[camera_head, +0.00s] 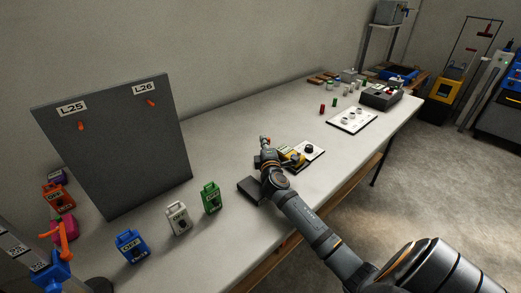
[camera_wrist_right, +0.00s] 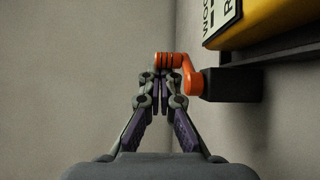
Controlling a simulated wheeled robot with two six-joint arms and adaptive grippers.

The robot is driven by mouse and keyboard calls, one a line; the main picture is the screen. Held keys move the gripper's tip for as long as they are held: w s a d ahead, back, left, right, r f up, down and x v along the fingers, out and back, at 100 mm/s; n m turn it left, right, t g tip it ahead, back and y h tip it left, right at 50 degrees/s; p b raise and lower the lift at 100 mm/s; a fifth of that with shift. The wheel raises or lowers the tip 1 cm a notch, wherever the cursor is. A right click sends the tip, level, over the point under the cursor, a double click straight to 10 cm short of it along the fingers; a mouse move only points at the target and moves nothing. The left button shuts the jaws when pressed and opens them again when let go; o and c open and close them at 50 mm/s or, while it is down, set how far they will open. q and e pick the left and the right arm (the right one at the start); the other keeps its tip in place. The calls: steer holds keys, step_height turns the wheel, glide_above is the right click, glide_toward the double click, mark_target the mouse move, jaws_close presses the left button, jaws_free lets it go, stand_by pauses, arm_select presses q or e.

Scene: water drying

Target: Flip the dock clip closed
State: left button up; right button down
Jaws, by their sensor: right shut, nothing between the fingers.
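The orange clip (camera_wrist_right: 187,75) is a bent arm joined to a black block (camera_wrist_right: 229,85) beside a yellow device (camera_wrist_right: 262,20) with a partly cut-off label. Its rounded end lies right at the tips of my right gripper (camera_wrist_right: 168,80), whose fingers are together with nothing held between them. I cannot tell whether the tips touch the clip. My arm hides part of the dock there. My left gripper is not in view.
A grey panel (camera_head: 115,150) with L25 and L26 labels stands at left. Blue (camera_head: 131,246), white (camera_head: 178,218) and green (camera_head: 211,198) tagged blocks stand in front. A dark flat block (camera_head: 250,190) lies beside my arm. A white board (camera_head: 352,120) lies farther right.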

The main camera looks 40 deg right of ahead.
steer(key=shift+d, duration=0.4)
steer(key=shift+d+f, duration=0.1)
steer(key=shift+d, duration=0.1)
steer(key=shift+s+d, duration=0.1)
steer(key=shift+d, duration=0.05)
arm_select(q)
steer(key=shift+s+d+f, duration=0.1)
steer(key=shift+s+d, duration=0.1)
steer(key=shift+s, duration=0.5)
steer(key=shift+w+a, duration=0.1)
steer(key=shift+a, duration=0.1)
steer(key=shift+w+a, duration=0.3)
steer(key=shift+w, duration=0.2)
